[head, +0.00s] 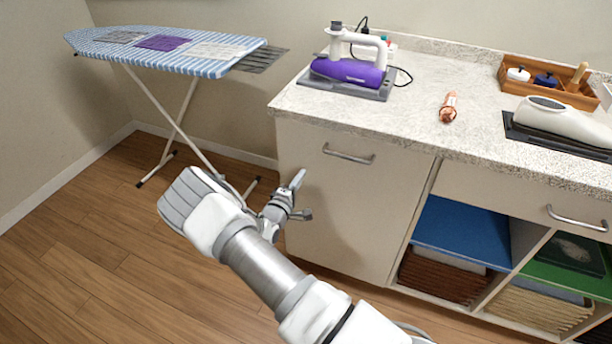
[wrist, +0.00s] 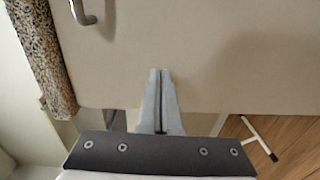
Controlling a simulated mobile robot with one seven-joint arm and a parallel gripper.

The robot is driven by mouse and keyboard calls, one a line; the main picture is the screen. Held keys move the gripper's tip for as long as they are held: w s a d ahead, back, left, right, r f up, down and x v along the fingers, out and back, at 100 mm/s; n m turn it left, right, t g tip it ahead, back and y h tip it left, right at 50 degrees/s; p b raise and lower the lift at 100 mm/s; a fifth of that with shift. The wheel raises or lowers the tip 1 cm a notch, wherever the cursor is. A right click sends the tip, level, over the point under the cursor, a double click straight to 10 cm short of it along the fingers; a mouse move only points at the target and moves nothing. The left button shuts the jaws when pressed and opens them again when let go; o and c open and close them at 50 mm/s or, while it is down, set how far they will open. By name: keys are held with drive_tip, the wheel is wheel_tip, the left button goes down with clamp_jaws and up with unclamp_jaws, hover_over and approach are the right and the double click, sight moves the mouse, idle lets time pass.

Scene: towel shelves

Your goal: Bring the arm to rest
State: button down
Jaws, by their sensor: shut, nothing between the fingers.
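My arm reaches up from the bottom of the head view, bent at the elbow. My gripper (head: 298,180) is in front of the beige cabinet door (head: 335,215), below and left of its handle (head: 348,154). In the wrist view my gripper (wrist: 160,72) shows its two fingers together, with nothing between them. The cabinet door (wrist: 200,50) fills most of the view behind the fingertips. I cannot tell how wide the gap between fingertips and door is.
A striped ironing board (head: 165,45) stands at the left. The counter (head: 420,95) bears a purple iron (head: 348,72), a wooden caddy (head: 550,88) and a white appliance (head: 560,118). Open shelves with folded towels (head: 462,232) are at the right. The wooden floor (head: 90,260) at the left is clear.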

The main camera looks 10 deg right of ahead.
drive_tip(key=p+v, duration=0.1)
drive_tip(key=v, duration=0.9)
drive_tip(key=s+d+r+m+g+p, duration=0.2)
drive_tip(key=s+d+r+m+g, duration=0.15)
drive_tip(key=r, duration=0.45)
drive_tip(key=s+d+r+m+g+p, duration=0.25)
drive_tip(key=s+d+r+g, duration=0.2)
drive_tip(key=r, duration=0.35)
drive_tip(key=s+d+r+m+g+p, duration=0.1)
drive_tip(key=s+d+r+m+g, duration=0.25)
drive_tip(key=r, duration=0.45)
drive_tip(key=s+a+r+t+y+p, duration=0.1)
drive_tip(key=s+a+r+y+p, duration=0.1)
drive_tip(key=s+r, duration=0.4)
drive_tip(key=s+a+r+t+y+p, duration=0.1)
drive_tip(key=s+a+r+y+p, duration=0.1)
drive_tip(key=s+r+y, duration=0.3)
drive_tip(key=s+a+r+m+t+y+p, duration=0.1)
drive_tip(key=s+a+r+y+p, duration=0.1)
drive_tip(key=s+r, duration=0.6)
drive_tip(key=shift+s+a+r+y, duration=0.35)
drive_tip(key=shift+a+r+y, duration=0.4)
drive_tip(key=shift+r, duration=0.55)
drive_tip(key=shift+d, duration=0.1)
